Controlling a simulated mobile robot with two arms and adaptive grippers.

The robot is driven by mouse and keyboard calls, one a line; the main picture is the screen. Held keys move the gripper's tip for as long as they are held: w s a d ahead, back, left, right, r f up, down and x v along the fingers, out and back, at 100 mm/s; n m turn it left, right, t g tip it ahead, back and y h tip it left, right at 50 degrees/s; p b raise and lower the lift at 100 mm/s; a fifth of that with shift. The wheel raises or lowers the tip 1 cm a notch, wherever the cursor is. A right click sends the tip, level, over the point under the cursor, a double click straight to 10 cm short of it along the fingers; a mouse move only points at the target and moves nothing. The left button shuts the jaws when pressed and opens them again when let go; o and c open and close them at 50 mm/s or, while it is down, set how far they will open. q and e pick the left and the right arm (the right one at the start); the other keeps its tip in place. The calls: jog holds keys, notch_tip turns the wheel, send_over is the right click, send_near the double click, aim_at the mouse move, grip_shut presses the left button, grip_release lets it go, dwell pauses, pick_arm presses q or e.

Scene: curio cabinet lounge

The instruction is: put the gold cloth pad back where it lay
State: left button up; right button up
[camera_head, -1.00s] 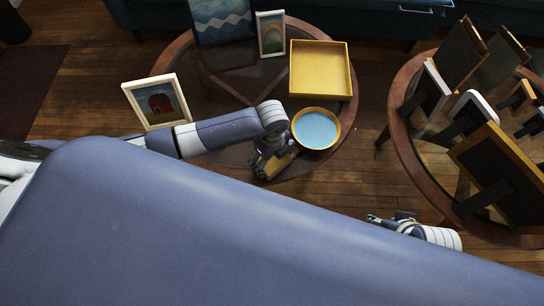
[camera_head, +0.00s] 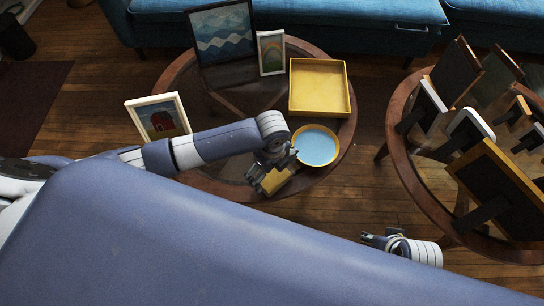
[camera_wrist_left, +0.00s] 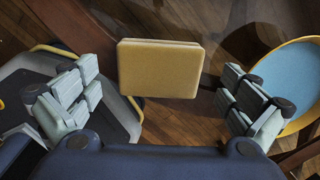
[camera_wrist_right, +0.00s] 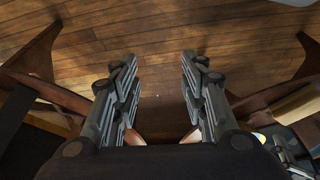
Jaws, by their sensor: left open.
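The gold cloth pad (camera_head: 278,181) lies on the round glass-topped table near its front edge, just left of the blue round dish with a yellow rim (camera_head: 316,146). The pad (camera_wrist_left: 160,68) shows whole in the left wrist view, between and beyond the fingers, with a gap on both sides. My left gripper (camera_head: 268,170) is open over the pad and partly hides it in the head view. My right gripper (camera_head: 370,240) is away from the table, low at the right. Its fingers stand apart and empty in the right wrist view (camera_wrist_right: 158,90).
A yellow square tray (camera_head: 320,88) stands behind the dish. Picture frames (camera_head: 160,118) stand at the table's left and back. A second round table (camera_head: 398,125) at the right holds several frames. Wood floor lies between the tables.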

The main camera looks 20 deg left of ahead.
aim_at(272, 175)
pick_arm(q)
notch_tip(272, 175, up, 9)
jog(key=p, duration=0.2)
jog(key=shift+f, duration=0.2)
pick_arm(e)
notch_tip(272, 175, down, 9)
jog(key=shift+s+g, duration=0.3)
jog(key=shift+s, duration=0.1)
pick_arm(q)
jog(key=shift+s, duration=0.1)
pick_arm(e)
jog(key=shift+f, duration=0.1)
